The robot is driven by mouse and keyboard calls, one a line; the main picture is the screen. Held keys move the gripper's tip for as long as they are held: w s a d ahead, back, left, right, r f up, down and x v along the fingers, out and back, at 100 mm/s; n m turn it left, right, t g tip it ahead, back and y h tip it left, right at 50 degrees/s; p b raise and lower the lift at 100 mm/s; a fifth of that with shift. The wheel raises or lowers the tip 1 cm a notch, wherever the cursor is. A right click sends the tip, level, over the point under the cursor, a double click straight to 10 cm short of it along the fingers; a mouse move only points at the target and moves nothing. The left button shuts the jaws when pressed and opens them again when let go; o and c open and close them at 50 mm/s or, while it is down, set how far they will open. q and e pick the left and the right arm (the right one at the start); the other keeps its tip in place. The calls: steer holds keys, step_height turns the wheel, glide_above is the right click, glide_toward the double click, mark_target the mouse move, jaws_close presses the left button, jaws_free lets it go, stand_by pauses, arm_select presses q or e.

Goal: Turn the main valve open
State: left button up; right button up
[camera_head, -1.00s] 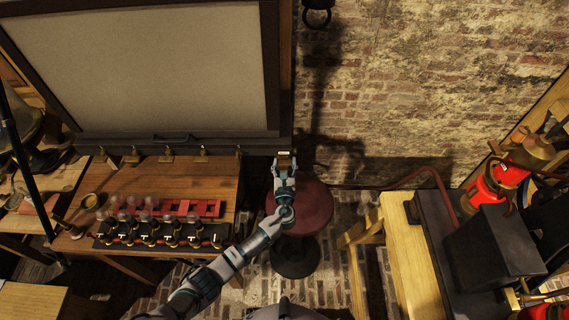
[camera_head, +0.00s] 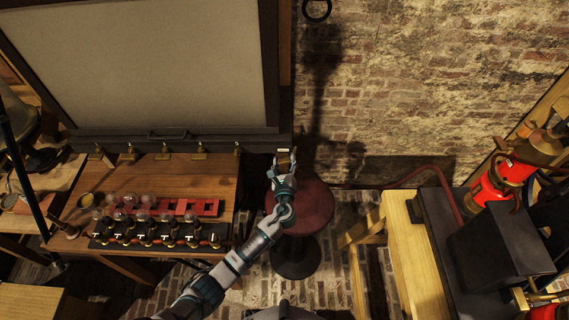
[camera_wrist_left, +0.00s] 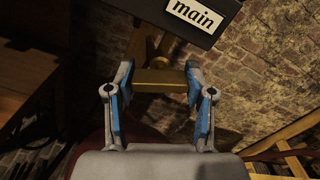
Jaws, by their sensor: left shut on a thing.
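The main valve is a brass handle (camera_wrist_left: 160,78) below a black board with a white "main" label (camera_wrist_left: 194,10) in the left wrist view. In that view its bar lies roughly level between the two blue-padded fingers of my left gripper (camera_wrist_left: 152,88), which is shut on it. In the head view my left gripper (camera_head: 284,162) is at the right end of the dark rail under the large pale panel, with the brass handle (camera_head: 285,156) just showing at its tips. My right gripper is not in view.
Several smaller brass valves (camera_head: 165,152) line the rail to the left. A wooden table (camera_head: 150,180) below them holds glass jars and a red rack (camera_head: 190,208). A red round stool (camera_head: 308,208) stands under my left arm.

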arm_select(q)
steer(key=shift+r+n+b, duration=0.1)
steer(key=shift+n+b, duration=0.45)
steer(key=shift+n, duration=0.55)
steer(key=o, duration=0.9)
steer(key=shift+o, duration=1.3)
steer(key=shift+w, duration=0.15)
steer(key=shift+d, duration=0.1)
steer(key=s, duration=1.2)
steer(key=shift+f, duration=0.2)
